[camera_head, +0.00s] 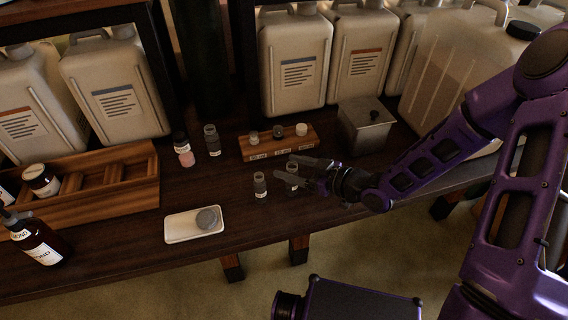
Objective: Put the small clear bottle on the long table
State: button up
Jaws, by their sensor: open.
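A small clear bottle (293,167) with a pale top stands on the dark long table (120,245), near its front edge. My gripper (290,169) reaches in from the right at table level, with its fingers open around this bottle. The fingers partly hide the bottle, and I cannot tell whether they touch it. A small grey bottle (260,186) with a white label stands upright just left of the fingertips.
A wooden rack (279,147) with small jars is behind my gripper, and a metal canister (366,128) is behind right. A white tray (182,229) holding a grey lid is at front left. Large jugs (296,65) line the back. A wooden crate (110,195) is left.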

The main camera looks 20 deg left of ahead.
jog(key=p+v, duration=0.1)
jog(key=v, duration=0.8)
jog(key=shift+d, duration=0.2)
